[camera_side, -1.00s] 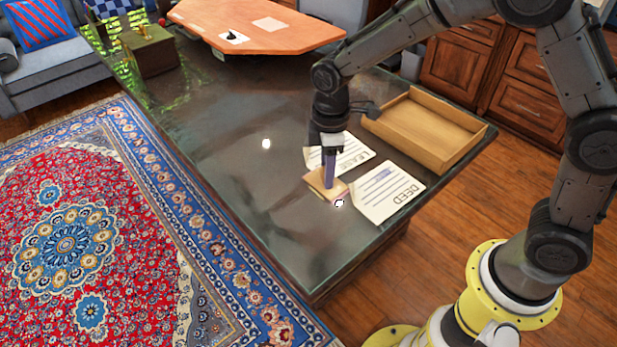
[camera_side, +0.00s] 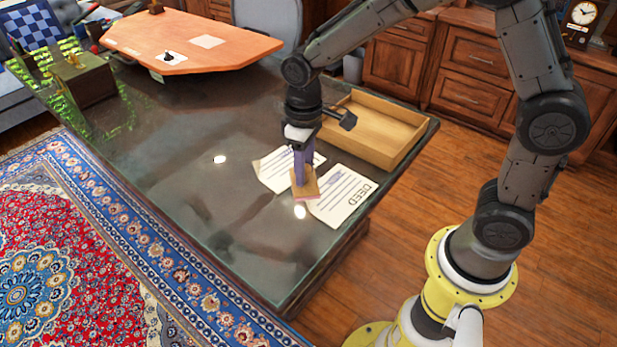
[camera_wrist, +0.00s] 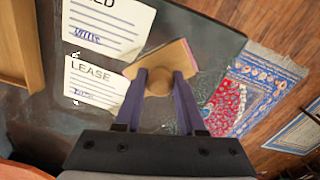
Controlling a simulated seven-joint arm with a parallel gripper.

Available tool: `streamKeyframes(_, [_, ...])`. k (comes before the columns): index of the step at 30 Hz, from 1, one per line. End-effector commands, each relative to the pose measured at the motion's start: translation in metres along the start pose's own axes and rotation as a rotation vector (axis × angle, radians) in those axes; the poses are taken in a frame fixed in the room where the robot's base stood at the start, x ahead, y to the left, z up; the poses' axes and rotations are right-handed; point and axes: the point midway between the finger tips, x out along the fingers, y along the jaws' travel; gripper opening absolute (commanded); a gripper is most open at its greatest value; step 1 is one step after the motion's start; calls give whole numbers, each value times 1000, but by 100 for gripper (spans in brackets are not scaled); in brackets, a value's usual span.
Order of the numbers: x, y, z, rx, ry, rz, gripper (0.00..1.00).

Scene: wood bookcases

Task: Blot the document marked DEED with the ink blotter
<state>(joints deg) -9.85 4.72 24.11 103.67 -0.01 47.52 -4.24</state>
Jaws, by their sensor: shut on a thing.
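My gripper (camera_side: 301,170) points down over the dark desk, its purple fingers shut on the ink blotter (camera_side: 305,187). The blotter is a tan block with a pinkish edge; in the wrist view it (camera_wrist: 183,62) shows with a round knob between the fingertips. The DEED sheet (camera_side: 345,198) lies flat, just right of the blotter in the side view, with text lines and a purple signature. The LEASE sheet (camera_side: 273,172) lies behind, partly hidden by gripper and blotter. In the wrist view DEED (camera_wrist: 118,32) and LEASE (camera_wrist: 92,88) lie left of the blotter. Its height above the desk is unclear.
An empty wooden tray (camera_side: 378,132) stands on the desk behind the papers. An orange-brown board (camera_side: 190,45) and a dark green box (camera_side: 84,80) are at the far end. The desk's front left (camera_side: 225,215) is clear.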

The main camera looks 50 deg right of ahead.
Motion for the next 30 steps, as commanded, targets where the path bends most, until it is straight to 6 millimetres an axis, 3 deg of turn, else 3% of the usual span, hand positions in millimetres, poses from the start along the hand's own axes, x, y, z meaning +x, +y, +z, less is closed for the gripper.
streamKeyframes(6, [24, 83, -14, 571, -3, 0, 0])
streamKeyframes(9, [34, 118, -10, 737, -1, 0, 0])
streamKeyframes(13, [45, 150, 0, 827, 0, 0, 0])
streamKeyframes(19, [54, 168, 11, 879, 1, 0, 0])
streamKeyframes(30, [82, 168, 12, 879, -2, 0, 0])
